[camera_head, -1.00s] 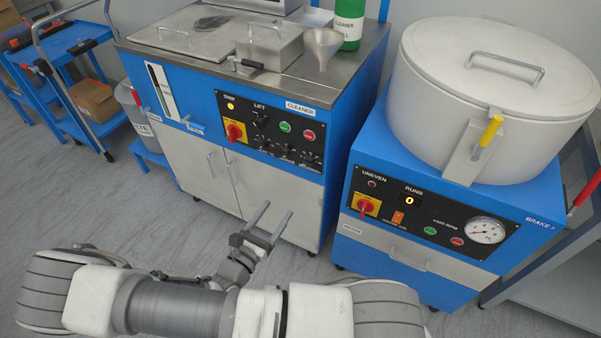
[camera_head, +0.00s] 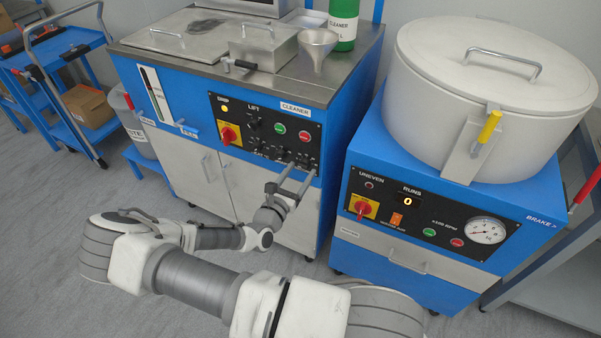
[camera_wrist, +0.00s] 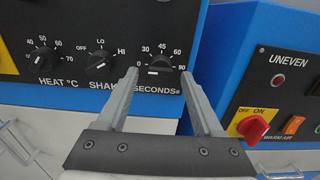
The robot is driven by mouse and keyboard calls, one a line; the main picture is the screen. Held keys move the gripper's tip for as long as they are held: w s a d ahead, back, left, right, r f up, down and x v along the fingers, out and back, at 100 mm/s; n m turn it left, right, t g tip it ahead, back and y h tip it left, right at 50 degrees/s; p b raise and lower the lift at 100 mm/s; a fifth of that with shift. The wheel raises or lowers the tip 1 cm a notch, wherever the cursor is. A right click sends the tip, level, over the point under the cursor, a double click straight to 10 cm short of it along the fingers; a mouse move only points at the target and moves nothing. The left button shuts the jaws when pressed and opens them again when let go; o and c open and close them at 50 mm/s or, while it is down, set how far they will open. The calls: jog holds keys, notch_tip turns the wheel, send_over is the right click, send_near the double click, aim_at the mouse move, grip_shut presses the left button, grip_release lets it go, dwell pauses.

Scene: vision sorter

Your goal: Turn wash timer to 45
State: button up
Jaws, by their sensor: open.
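The timer knob (camera_wrist: 160,63), black and labelled SECONDS, shows in the wrist view with marks 30, 45, 60 and 90 around it. A pale mark shows low on its face; I cannot tell which number it points to. It sits on the black control panel (camera_head: 258,112) of the blue cleaner cabinet. My gripper (camera_wrist: 158,77) is open. In the wrist view its fingertips stand left and right of the knob, the right one near the 90 mark. I cannot tell whether they touch it. In the head view my gripper (camera_head: 301,172) is at the panel's lower right.
The SHAKE knob (camera_wrist: 100,60) and HEAT knob (camera_wrist: 40,58) are left of the timer. The brake unit (camera_wrist: 268,88), with a red switch (camera_wrist: 251,127), stands close on the right. A white drum (camera_head: 490,95) sits on top of that unit. A blue cart (camera_head: 65,85) is far left.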

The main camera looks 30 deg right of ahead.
jog(key=shift+w+d, duration=0.25)
jog(key=shift+d, duration=0.15)
grip_shut()
jog(key=shift+r+p, duration=0.1)
jog(key=shift+p, duration=0.2)
